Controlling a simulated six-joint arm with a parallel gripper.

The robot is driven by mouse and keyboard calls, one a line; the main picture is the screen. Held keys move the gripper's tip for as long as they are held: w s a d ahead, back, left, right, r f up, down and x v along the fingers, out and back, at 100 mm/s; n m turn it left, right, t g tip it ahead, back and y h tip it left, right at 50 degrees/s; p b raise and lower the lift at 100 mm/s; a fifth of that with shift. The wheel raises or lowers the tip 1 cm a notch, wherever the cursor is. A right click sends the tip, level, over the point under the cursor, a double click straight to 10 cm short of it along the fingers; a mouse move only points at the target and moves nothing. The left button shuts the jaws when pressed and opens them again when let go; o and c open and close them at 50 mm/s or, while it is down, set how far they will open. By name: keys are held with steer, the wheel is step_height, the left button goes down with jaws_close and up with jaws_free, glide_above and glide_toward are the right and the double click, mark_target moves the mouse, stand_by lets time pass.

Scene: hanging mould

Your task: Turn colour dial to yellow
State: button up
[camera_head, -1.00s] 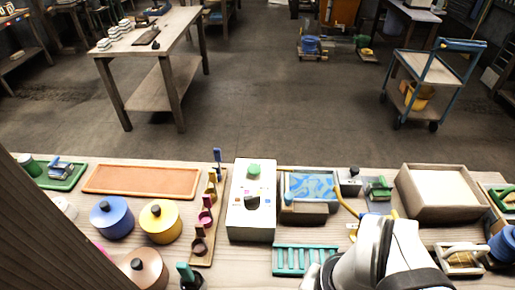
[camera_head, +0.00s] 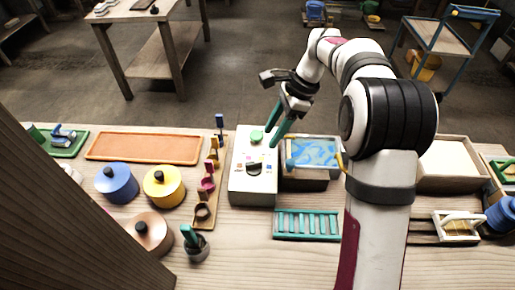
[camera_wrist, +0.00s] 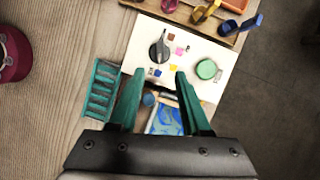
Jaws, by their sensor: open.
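The colour dial is a dark knob (camera_head: 254,168) on top of a white box (camera_head: 239,185). In the wrist view, the knob (camera_wrist: 157,52) has small colour patches beside it, among them pink, brown, blue and a yellow-orange one (camera_wrist: 175,67). I cannot tell surely which patch the knob points to. A round green button (camera_head: 256,136) sits near the box's far end. My gripper (camera_head: 271,132) is open and empty, above the far right part of the box. In the wrist view, its teal fingers (camera_wrist: 160,72) are apart, with the knob just beyond their tips.
A tray with a blue patterned surface (camera_head: 314,153) stands right of the box. A teal rack (camera_head: 307,223) lies in front of it. A wooden strip with coloured cups (camera_head: 206,196) is close on the left. Blue (camera_head: 117,184) and yellow (camera_head: 164,188) lidded pots stand further left.

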mark_target(255, 162)
steer(key=x, duration=1)
steer(key=shift+a+f, duration=0.15)
steer(key=shift+f, duration=0.2)
jaws_close()
